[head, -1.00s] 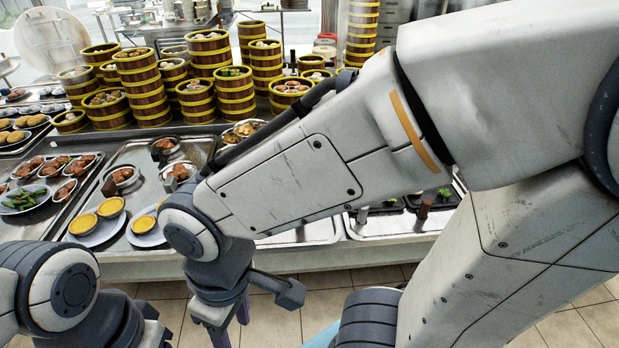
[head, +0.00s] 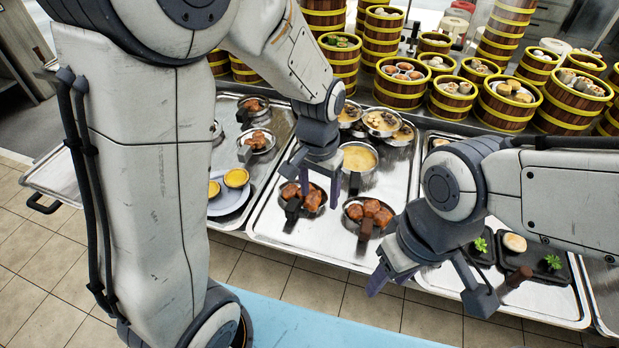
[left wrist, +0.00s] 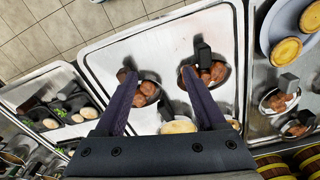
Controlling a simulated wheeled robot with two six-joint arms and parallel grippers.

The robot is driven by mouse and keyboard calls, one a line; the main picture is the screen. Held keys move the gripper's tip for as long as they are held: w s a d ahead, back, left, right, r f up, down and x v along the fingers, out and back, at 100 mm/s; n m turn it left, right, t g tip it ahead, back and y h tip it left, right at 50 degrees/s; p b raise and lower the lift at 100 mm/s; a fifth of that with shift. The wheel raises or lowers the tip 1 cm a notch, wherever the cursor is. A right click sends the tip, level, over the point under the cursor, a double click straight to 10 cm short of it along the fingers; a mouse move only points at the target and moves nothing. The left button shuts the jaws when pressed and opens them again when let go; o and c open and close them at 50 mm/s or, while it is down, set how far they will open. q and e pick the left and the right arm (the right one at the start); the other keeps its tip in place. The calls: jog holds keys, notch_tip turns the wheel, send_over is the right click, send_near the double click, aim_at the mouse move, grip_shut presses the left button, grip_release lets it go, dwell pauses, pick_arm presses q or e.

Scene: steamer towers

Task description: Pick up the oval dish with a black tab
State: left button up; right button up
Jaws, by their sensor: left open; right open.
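A dark-rimmed, oval-looking dish of brown meat pieces (head: 314,200) with a black tab (head: 292,208) at its front left lies on the middle metal tray. In the left wrist view that dish (left wrist: 217,74) is right of centre, its tab (left wrist: 204,53) above it. A similar dish with a brown tab (head: 369,211) lies to its right; it also shows in the left wrist view (left wrist: 148,92). My left gripper (head: 320,190) is open and empty above the tray by both dishes. In its wrist view (left wrist: 158,76) one finger overlaps each dish. My right gripper (head: 425,288) is open and empty at the tray's front right.
A metal bowl of yellow food (head: 359,158) sits behind the dishes, with more bowls further back. Bowls with dark tabs (head: 258,141) and a plate of tarts (head: 230,190) are on the left. Dark plates (head: 519,259) are on the right. Steamer towers (head: 404,83) stand behind.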

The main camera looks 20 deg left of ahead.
pick_arm(q)
jog(key=shift+n, duration=0.9)
jog(key=w+a+f, duration=0.1)
jog(key=w+a, duration=0.1)
jog(key=w+a+f, duration=0.3)
jog(key=w+a, duration=0.1)
jog(key=a, duration=0.1)
jog(key=shift+f+p, duration=0.3)
jog(key=shift+f, duration=0.1)
send_over(293, 203)
jog(key=f, duration=0.4)
jog(key=shift+w+d+f, duration=0.15)
jog(key=shift+w+f, duration=0.05)
jog(key=shift+f, duration=0.2)
notch_tip(293, 203, down, 5)
jog(key=shift+s+f+p, duration=0.15)
jog(key=shift+f+p, duration=0.05)
jog(key=shift+p, duration=0.65)
jog(key=shift+f, duration=0.45)
grip_shut()
